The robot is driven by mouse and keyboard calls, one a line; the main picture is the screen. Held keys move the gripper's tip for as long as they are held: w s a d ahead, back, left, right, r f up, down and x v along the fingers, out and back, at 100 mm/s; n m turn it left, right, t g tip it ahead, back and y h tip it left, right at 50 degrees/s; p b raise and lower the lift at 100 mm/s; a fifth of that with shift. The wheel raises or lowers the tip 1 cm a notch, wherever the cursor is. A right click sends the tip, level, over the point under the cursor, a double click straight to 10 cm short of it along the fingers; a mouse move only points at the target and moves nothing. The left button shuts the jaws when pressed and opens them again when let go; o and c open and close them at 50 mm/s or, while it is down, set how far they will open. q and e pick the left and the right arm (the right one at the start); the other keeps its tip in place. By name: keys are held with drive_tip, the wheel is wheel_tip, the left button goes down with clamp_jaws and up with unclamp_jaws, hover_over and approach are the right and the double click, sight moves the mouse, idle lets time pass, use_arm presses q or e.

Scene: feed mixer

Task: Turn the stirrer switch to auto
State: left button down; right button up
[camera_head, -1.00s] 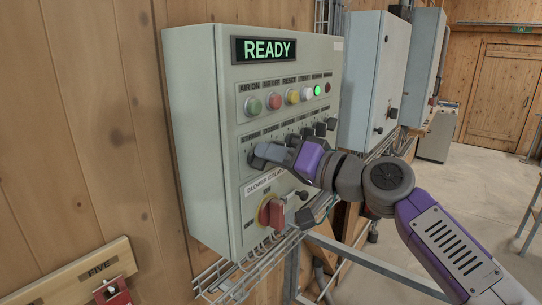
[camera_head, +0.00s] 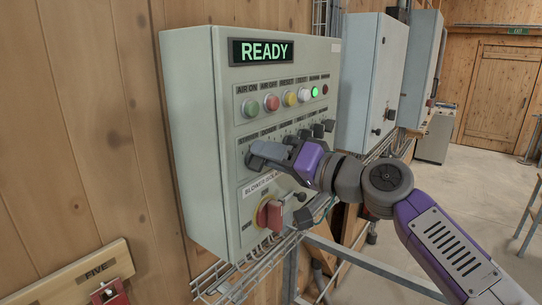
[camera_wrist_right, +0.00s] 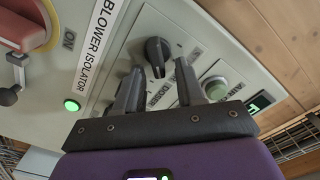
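The grey control panel (camera_head: 190,140) has a lit READY display and a row of black rotary switches under its push buttons. My right gripper (camera_head: 262,155) is at the left end of this row, close to the panel face. In the right wrist view, my right gripper (camera_wrist_right: 158,67) is open. A black rotary switch (camera_wrist_right: 157,54) lies just ahead of and between its fingertips, with no clear contact. My left gripper is out of view.
A red isolator handle (camera_head: 275,215) sticks out low on the panel, below my right gripper. Other black switches (camera_head: 318,131) stand to its right. A wire cable tray (camera_head: 235,275) runs under the panel. A second grey cabinet (camera_head: 372,85) stands farther back.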

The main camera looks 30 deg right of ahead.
drive_tip(key=shift+s, duration=0.1)
drive_tip(key=b+v, duration=0.1)
drive_tip(key=v, duration=0.6)
drive_tip(key=shift+s, duration=0.15)
drive_tip(key=shift+d, duration=0.1)
